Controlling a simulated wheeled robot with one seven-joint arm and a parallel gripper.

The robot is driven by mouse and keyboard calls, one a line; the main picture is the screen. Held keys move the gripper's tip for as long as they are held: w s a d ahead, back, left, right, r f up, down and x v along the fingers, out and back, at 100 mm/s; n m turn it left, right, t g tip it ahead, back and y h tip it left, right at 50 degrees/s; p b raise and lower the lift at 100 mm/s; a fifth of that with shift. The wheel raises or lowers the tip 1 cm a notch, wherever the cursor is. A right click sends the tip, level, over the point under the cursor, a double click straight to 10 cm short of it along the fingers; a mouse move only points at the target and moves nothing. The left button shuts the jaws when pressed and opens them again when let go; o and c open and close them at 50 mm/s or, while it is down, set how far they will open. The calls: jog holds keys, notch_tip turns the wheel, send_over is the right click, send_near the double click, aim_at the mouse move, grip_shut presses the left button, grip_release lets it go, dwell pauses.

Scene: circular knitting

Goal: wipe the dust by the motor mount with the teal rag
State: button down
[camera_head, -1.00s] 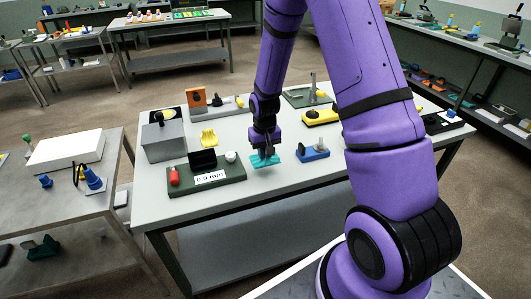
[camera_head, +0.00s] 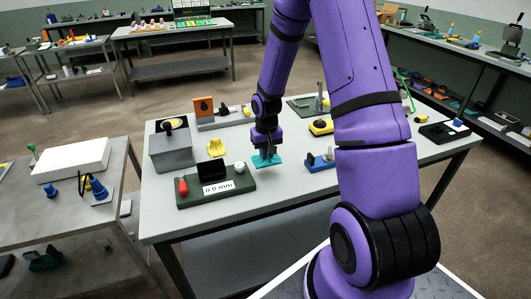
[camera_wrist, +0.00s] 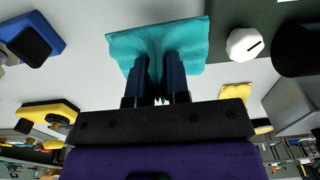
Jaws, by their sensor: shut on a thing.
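My gripper (camera_head: 266,151) is shut on the teal rag (camera_head: 267,160) and holds it at the middle of the grey table (camera_head: 330,184). In the wrist view the rag (camera_wrist: 185,45) is pinched between the dark fingers (camera_wrist: 160,92) and spreads out beyond them. I cannot tell whether it touches the tabletop. An orange upright plate on a grey base (camera_head: 222,122), behind and left of the rag, may be the motor mount. I cannot make out any dust; the fingers and rag hide the surface under them.
A dark green board (camera_head: 220,200) with a gauge reading 0.0 mm is just left of the rag. A blue block (camera_head: 320,162) is to its right and a yellow one (camera_head: 321,127) behind right. A grey box (camera_head: 170,150) stands at far left. Bare tabletop lies in front.

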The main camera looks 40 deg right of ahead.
aim_at(277, 167)
jog(key=shift+f, duration=0.1)
jog(key=shift+f, duration=2.3)
jog(key=shift+f, duration=0.6)
jog(key=shift+w+a, duration=0.4)
jog(key=shift+w, duration=0.1)
jog(key=shift+s+d, duration=0.2)
jog(key=shift+d, duration=2.35)
jog(key=shift+d, duration=0.1)
jog(key=shift+s+d+f, duration=0.1)
jog(key=shift+d, duration=0.2)
